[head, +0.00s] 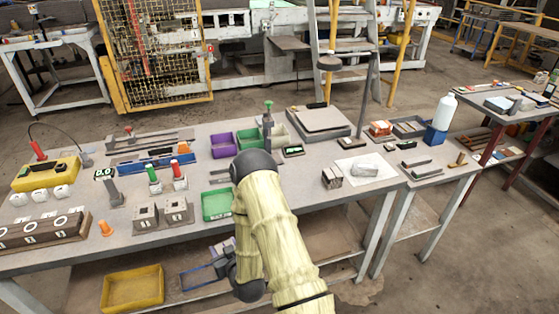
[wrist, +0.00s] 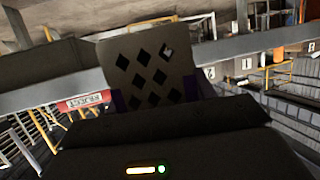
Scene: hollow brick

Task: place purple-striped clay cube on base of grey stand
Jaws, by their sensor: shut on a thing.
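The clay cube (wrist: 150,72) fills the upper middle of the wrist view, showing a grey-brown face with several dark diamond-shaped holes and purple at its lower side edges. My gripper (wrist: 158,104) is shut on it; the dark gripper body hides its lower part. In the head view my gripper (head: 222,250) is low, by the table's front edge, with a small purple patch at it and partly hidden by my arm. A grey upright stand with a green knob (head: 268,117) is on the table behind my elbow, which hides its base. A shorter grey post (head: 111,189) stands farther left.
A green tray (head: 216,205) and grey holed blocks (head: 147,216) lie near the table's front edge. A dark block (head: 332,177) and a white sheet (head: 380,174) with a grey block are at right. A yellow tray (head: 132,289) is below.

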